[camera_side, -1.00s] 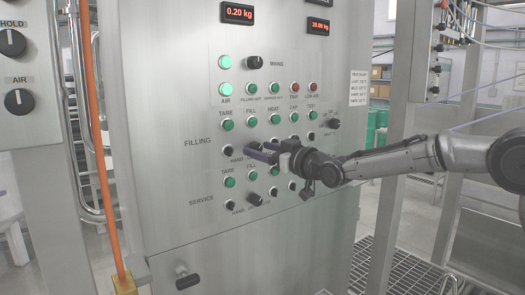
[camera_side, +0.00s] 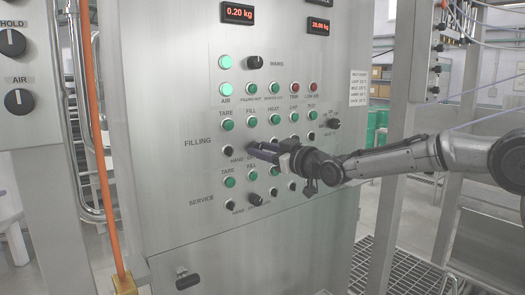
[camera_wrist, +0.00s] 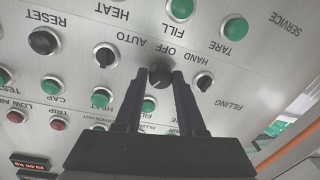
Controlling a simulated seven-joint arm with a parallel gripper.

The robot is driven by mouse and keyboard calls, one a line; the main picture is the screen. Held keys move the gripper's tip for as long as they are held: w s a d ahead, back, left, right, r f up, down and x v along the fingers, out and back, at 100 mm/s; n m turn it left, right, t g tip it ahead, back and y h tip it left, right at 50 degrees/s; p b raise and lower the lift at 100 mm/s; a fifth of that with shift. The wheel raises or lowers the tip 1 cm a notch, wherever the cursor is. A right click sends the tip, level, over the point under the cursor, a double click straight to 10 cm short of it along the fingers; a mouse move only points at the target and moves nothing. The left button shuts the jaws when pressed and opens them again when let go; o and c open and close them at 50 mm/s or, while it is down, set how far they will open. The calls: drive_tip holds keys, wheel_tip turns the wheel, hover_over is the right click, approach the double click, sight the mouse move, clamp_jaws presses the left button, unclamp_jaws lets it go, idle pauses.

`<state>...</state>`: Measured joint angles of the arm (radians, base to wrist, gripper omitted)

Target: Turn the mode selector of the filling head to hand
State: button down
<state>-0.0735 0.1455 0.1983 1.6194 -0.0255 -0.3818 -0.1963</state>
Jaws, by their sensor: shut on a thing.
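The mode selector (camera_wrist: 160,74) is a black round knob in the FILLING row of the steel panel. In the wrist view, where the lettering is upside down, the words HAND, OFF and AUTO stand beside it. My gripper (camera_wrist: 168,80) has its two dark fingers shut on the knob, one on each side. In the side view my gripper (camera_side: 256,150) reaches the panel from the right, and its fingertips largely cover the selector. Which way the knob points cannot be told.
Green buttons (camera_side: 250,122) sit above the selector. A small black knob (camera_side: 227,151) is to its left. The SERVICE row below has a similar selector (camera_side: 254,199). Red lamps (camera_side: 294,88) and lit displays (camera_side: 237,13) are higher up. An orange pipe (camera_side: 92,150) stands left of the panel.

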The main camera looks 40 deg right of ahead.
drive_tip(key=shift+a+r+n+g+h, duration=0.15)
drive_tip(key=shift+n+h, duration=0.3)
drive_tip(key=shift+n, duration=3.85)
drive_tip(key=shift+f+n+g+h, duration=0.1)
drive_tip(key=shift+n+g+h, duration=0.25)
drive_tip(key=shift+n, duration=3.95)
drive_tip(key=c, duration=0.5)
unclamp_jaws()
drive_tip(key=shift+s+r, duration=0.1)
